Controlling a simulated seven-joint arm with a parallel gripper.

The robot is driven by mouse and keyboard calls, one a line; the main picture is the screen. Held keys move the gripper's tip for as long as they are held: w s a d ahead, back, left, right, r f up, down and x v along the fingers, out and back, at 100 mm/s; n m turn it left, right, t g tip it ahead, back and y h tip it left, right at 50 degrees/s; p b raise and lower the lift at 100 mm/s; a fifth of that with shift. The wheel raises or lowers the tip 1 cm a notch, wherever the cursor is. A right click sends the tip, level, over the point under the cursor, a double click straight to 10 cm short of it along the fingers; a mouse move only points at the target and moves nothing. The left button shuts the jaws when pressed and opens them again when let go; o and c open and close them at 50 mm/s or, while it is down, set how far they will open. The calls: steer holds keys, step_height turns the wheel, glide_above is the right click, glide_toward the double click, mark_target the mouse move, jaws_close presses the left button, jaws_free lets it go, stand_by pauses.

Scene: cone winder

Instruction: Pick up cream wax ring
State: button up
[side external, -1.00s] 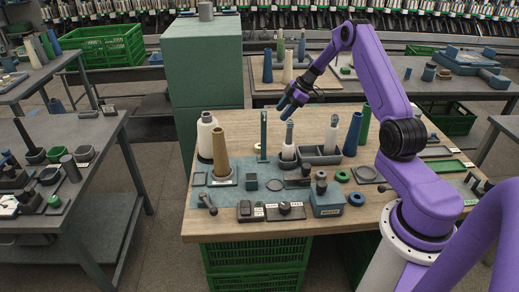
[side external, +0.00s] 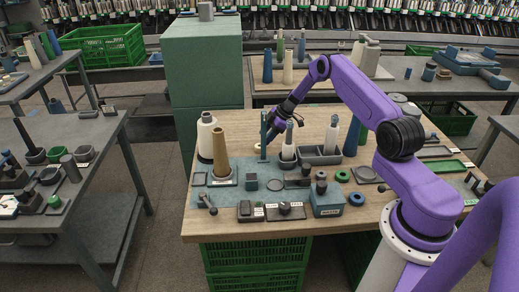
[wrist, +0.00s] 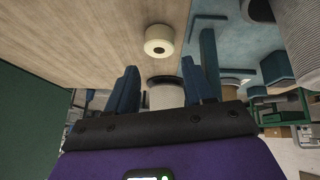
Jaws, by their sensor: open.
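The cream wax ring (wrist: 159,40) lies flat on the bare wooden tabletop in the wrist view, with its dark hole visible. It is beyond my fingertips, roughly in line with the gap between them. My gripper (wrist: 163,88) is open, with its blue fingers on either side of an empty gap; nothing is held. In the side external view my gripper (side external: 268,130) is low behind the teal upright post (side external: 264,148), near the back of the table. The ring is mostly hidden there by the post and fingers.
A white cone (side external: 205,140) and a tan cone (side external: 221,152) stand left of the gripper. A grey-tipped cone (side external: 288,145) and a grey divided tray (side external: 319,156) stand to its right.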

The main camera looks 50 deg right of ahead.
steer(key=x, duration=0.3)
steer(key=shift+s+f, duration=0.1)
steer(key=shift+f, duration=0.5)
steer(key=shift+w+a+f, duration=0.15)
steer(key=shift+w+f, duration=0.15)
steer(key=shift+f, duration=0.25)
steer(key=c, duration=0.7)
